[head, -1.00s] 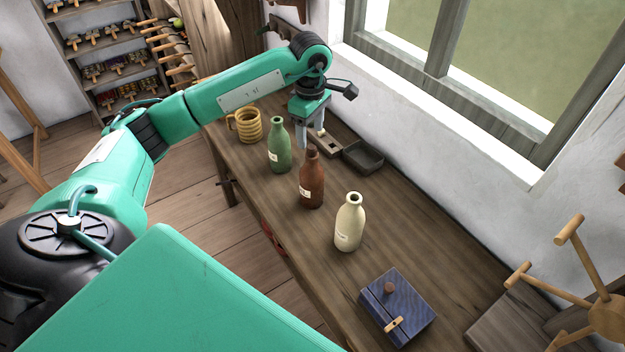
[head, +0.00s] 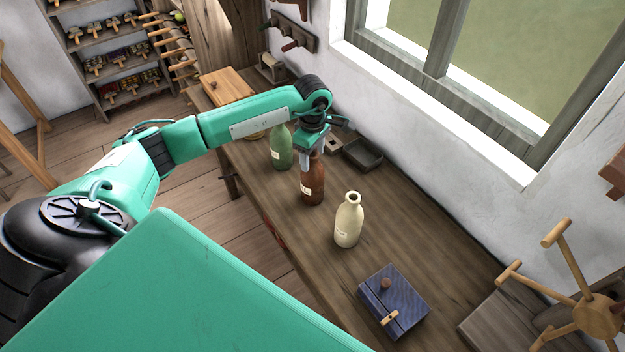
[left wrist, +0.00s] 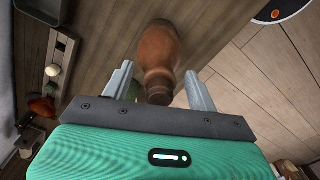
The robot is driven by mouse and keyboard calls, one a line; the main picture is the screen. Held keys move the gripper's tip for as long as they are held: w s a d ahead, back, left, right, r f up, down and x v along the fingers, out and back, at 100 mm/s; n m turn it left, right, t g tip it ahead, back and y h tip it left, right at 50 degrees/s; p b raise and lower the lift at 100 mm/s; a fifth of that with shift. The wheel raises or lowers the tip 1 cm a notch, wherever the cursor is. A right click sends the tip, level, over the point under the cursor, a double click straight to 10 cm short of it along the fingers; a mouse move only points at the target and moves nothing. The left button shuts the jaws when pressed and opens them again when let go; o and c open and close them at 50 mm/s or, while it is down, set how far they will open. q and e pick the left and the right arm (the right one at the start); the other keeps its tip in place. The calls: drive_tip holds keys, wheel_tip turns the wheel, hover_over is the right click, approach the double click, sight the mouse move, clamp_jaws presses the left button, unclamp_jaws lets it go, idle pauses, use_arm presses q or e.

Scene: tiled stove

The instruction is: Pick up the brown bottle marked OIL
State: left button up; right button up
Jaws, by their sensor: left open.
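The brown bottle (head: 313,187) stands upright on the wooden bench between the green and cream bottles. Its pale label is too small to read. My left gripper (head: 312,158) is open at its neck, covering its top in the head view. In the left wrist view, the brown bottle (left wrist: 159,58) lies between the two spread fingers of my left gripper (left wrist: 159,72), with a gap visible on each side. My right gripper is not in view.
The green bottle (head: 281,152) stands close behind, partly under my left arm. The cream bottle (head: 348,222) stands nearer. A blue box (head: 396,300) and a dark tray (head: 362,154) are on the bench (head: 420,240). The window wall bounds the right side.

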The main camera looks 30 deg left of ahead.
use_arm(q)
clamp_jaws()
drive_tip(key=shift+r, duration=0.1)
